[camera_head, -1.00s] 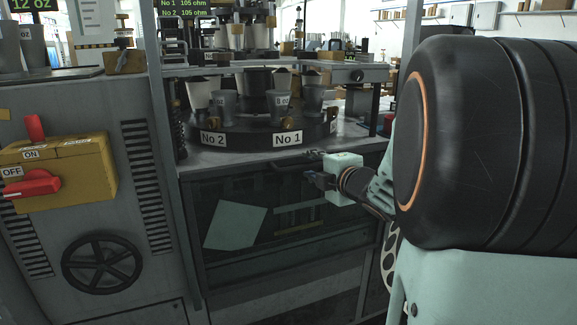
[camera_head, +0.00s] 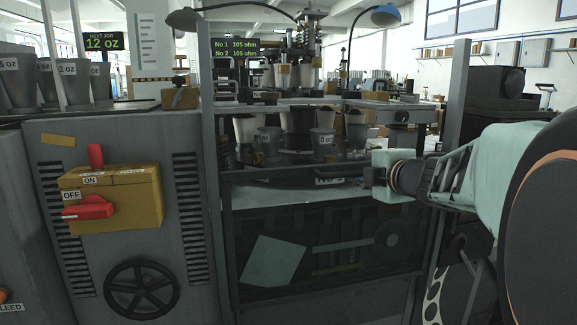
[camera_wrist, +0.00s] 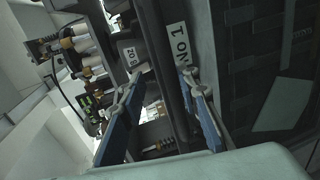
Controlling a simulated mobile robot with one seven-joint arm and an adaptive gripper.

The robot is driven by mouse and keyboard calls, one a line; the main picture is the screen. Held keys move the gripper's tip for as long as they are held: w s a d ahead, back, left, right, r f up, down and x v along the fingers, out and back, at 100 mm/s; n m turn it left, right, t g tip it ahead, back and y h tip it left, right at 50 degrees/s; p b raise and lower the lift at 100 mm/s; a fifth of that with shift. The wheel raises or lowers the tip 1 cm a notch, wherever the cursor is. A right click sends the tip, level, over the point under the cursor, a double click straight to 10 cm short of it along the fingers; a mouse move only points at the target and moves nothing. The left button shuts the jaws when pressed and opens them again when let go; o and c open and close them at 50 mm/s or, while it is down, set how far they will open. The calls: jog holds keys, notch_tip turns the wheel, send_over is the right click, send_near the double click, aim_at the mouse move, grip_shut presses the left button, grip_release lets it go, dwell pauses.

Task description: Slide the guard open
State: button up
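The guard (camera_head: 320,225) is a dark see-through panel in a grey frame on the front of the machine. A dark rail runs across its top, below the cups. My gripper (camera_head: 358,174) is at the right part of that rail in the head view, its fingers pointing left. In the wrist view my gripper (camera_wrist: 168,84) has its two blue-padded fingers apart. A dark bar (camera_wrist: 172,70) passes between them in the picture; I cannot tell whether either finger touches it. The head view is too small to show the grasp.
Paper cups (camera_head: 270,140) stand on the turntable behind the rail. A "No 1" label (camera_wrist: 181,44) shows close behind the bar. Grey posts (camera_head: 208,180) flank the opening. A yellow switch box (camera_head: 110,198) and a black handwheel (camera_head: 140,288) are at left.

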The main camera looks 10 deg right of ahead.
jog(key=shift+r, duration=0.25)
